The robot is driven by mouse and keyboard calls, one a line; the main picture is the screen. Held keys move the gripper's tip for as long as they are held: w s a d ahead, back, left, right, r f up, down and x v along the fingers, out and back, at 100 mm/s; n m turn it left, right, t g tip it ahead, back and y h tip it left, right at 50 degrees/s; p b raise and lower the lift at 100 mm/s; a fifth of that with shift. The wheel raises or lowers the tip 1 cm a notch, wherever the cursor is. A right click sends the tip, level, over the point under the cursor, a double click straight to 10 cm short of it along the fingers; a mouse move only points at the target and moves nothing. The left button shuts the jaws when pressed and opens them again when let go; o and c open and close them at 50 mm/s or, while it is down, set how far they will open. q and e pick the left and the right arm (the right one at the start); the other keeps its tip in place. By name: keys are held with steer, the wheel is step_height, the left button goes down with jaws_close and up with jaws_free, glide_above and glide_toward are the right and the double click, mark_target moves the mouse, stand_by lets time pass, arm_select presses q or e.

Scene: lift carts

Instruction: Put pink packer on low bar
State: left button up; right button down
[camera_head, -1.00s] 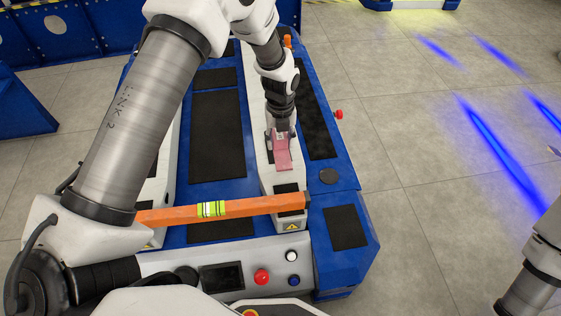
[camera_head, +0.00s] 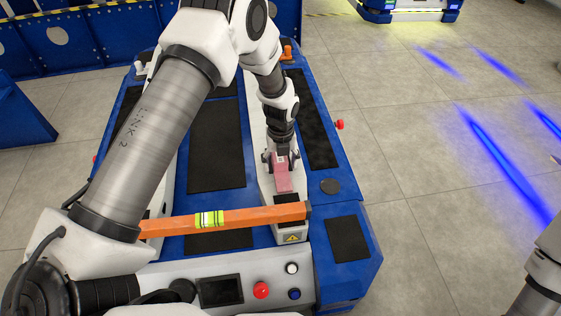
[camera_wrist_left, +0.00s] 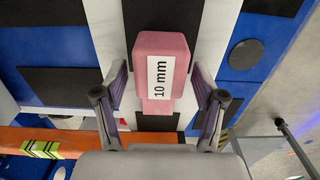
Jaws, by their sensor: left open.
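The pink packer (camera_head: 284,178) is a flat pink block on the right white bar (camera_head: 257,135) of the blue cart. In the left wrist view the packer (camera_wrist_left: 160,75) carries a "10 mm" label, its narrow end towards me. My left gripper (camera_head: 282,160) is over its far end in the head view. In the wrist view my left gripper (camera_wrist_left: 160,108) is open, one finger on each side of the packer, with gaps between. An orange level (camera_head: 250,217) lies across the bars near the front. The left bar is mostly hidden behind my left arm. My right gripper is out of view.
The cart's front panel has a red button (camera_head: 261,290), a small screen (camera_head: 220,290) and other buttons. An orange part (camera_head: 287,52) stands at the bar's far end. Open grey floor (camera_head: 420,190) lies to the right of the cart.

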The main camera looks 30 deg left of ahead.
mark_target(281, 159)
arm_select(q)
step_height(281, 159, up, 12)
steer(key=p, duration=0.5)
steer(key=shift+r, duration=0.15)
